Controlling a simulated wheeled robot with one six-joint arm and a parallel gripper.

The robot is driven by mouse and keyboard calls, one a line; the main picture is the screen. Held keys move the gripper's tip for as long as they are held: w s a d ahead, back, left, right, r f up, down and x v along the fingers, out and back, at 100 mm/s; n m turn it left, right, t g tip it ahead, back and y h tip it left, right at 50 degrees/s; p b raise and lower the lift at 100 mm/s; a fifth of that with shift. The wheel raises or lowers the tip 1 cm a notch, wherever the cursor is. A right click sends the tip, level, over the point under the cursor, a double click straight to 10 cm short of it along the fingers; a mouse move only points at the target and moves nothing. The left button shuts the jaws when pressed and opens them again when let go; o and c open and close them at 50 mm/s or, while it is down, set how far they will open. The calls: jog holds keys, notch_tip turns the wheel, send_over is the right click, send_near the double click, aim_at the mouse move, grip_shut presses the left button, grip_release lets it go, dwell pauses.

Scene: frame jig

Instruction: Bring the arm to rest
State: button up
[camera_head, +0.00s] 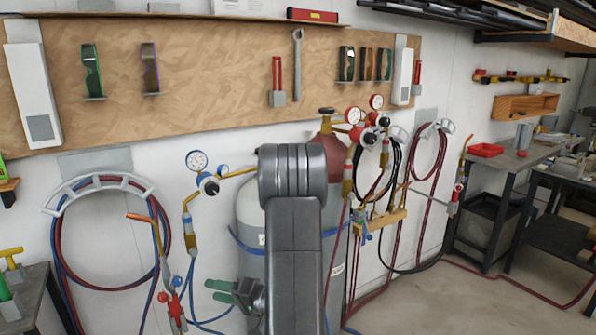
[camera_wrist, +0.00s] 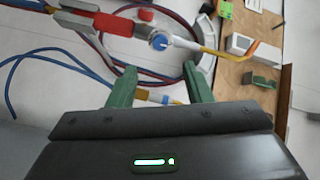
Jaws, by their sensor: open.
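My gripper (camera_head: 220,290) shows low in the middle of the head view, partly behind my dark grey arm. Its green fingers point left, towards the hoses. In the wrist view my gripper (camera_wrist: 158,70) has its two green fingers spread apart with nothing held between them. Behind the fingers, a torch with a red and blue valve (camera_wrist: 160,41) and a yellow-and-blue hose fitting (camera_wrist: 158,97) are seen; how far they are from the fingers I cannot tell.
Gas cylinders (camera_head: 250,215) stand behind my arm. Red and blue hoses (camera_head: 62,235) hang on a white wall holder at left. A wooden tool board (camera_head: 210,75) spans the wall. A workbench (camera_head: 510,155) stands at right. Open floor (camera_head: 450,300) lies at lower right.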

aim_at(180, 283)
jog(key=p+x, duration=0.1)
jog(key=x, duration=0.9)
jog(key=shift+a+f+n+b, duration=0.2)
jog(key=shift+f+n+b, duration=0.1)
jog(key=shift+b, duration=0.3)
jog(key=shift+d+r+n+b, duration=0.1)
jog(key=shift+d+n+b, duration=0.05)
jog(key=shift+n+b, duration=0.75)
jog(key=n+b, duration=0.9)
jog(key=shift+t, duration=0.4)
jog(key=shift+r+n+b, duration=0.1)
jog(key=shift+n+b, duration=0.5)
jog(key=shift+n, duration=0.4)
